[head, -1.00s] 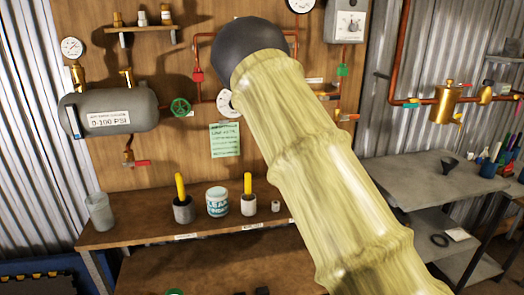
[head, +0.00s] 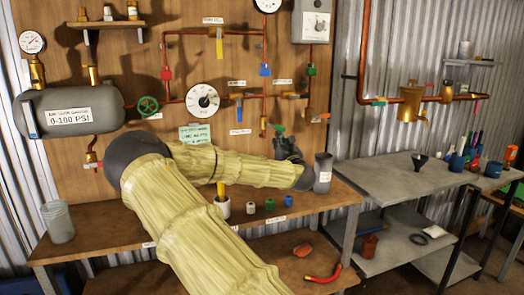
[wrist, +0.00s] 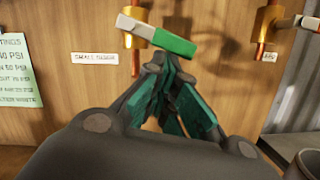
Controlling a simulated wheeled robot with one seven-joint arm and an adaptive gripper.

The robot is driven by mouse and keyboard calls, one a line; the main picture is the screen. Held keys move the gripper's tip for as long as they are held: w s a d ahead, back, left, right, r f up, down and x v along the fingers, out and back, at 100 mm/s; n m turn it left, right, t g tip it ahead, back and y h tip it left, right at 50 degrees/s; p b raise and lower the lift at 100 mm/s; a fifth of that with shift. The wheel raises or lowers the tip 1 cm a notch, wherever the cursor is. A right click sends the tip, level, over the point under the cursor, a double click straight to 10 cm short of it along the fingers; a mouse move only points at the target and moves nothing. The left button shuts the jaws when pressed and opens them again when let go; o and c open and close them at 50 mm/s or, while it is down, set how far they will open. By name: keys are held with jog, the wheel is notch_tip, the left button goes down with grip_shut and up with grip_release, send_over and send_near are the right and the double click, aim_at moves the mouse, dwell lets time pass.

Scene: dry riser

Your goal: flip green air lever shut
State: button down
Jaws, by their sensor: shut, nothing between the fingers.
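The green lever (wrist: 170,40) shows in the wrist view on a brass valve (wrist: 136,14) on a copper pipe. Its handle sticks out across the pipe to the right, tilted slightly down. In the head view the green lever (head: 279,130) is small, just above my gripper (head: 282,143), on the lower middle of the wooden board. My gripper's fingertips (wrist: 160,64) are together and empty, right below the handle; I cannot tell whether they touch it.
Another brass valve (wrist: 268,18) with a light lever is to the right. A dial gauge (head: 202,101), a green handwheel (head: 147,106) and a yellow lever (head: 219,42) are on the board. A grey cup (head: 322,173) stands near my gripper. A grey bench (head: 395,180) is at the right.

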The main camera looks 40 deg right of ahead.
jog(key=s+a+f+b, duration=0.3)
jog(key=s+a+f, duration=0.2)
jog(key=s, duration=0.3)
jog(key=shift+a+f+n, duration=0.2)
jog(key=shift+f+n, duration=0.2)
jog(key=shift+f, duration=0.1)
dwell(0.5)
jog(key=shift+s, duration=0.15)
